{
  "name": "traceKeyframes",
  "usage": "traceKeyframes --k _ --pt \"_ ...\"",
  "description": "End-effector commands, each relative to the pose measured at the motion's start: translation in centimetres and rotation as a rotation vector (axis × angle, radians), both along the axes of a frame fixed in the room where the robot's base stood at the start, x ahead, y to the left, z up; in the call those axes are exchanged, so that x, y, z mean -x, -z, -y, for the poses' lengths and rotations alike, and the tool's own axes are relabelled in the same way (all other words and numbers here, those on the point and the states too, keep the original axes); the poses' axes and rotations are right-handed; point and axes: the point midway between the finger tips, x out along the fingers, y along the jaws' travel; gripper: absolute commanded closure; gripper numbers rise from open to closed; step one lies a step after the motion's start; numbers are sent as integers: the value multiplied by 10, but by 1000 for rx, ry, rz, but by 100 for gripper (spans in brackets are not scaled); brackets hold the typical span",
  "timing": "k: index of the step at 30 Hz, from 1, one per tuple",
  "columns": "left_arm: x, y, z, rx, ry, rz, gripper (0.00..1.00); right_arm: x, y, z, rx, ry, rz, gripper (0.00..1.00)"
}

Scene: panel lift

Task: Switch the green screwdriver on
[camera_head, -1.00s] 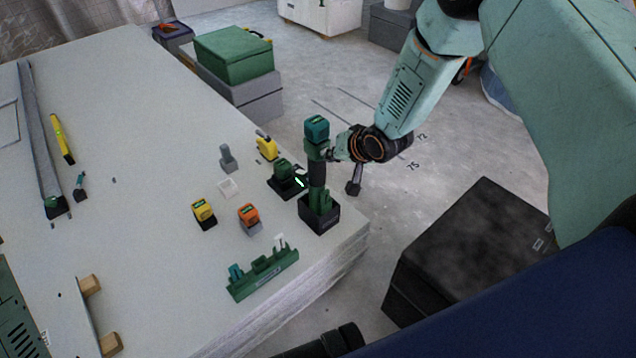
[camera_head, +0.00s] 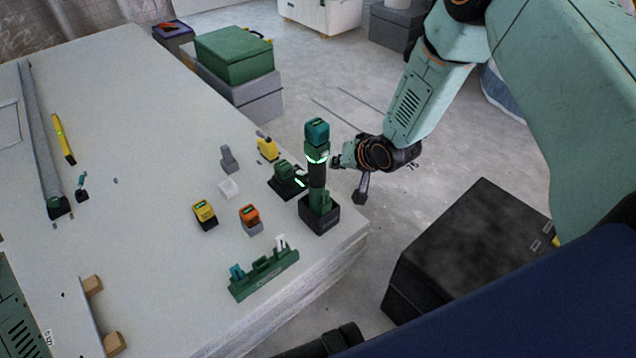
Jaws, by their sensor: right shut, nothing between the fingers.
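The green screwdriver (camera_head: 317,172) stands upright in a dark holder (camera_head: 320,218) near the table's right edge. It has a teal top and a black middle. A bright ring of light shows just below its top. My right gripper (camera_head: 338,161) is shut and empty, just right of the screwdriver's upper part, with a small gap between them. My left gripper is not in view; a green part at the lower left edge may be my left arm.
A charger with a green battery (camera_head: 284,172), yellow (camera_head: 204,213) and orange (camera_head: 249,215) batteries and a green rack (camera_head: 264,274) stand close by on the table (camera_head: 150,200). A black case (camera_head: 465,260) stands on the floor at right.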

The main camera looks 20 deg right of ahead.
Motion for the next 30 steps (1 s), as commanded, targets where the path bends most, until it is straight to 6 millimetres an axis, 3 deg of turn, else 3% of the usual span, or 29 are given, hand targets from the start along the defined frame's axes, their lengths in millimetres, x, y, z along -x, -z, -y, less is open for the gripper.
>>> traceKeyframes --k 16,30 --pt "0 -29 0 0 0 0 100 43 -3 15 0 1 1 100" --pt "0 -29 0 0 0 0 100 47 -1 16 0 0 1 100"
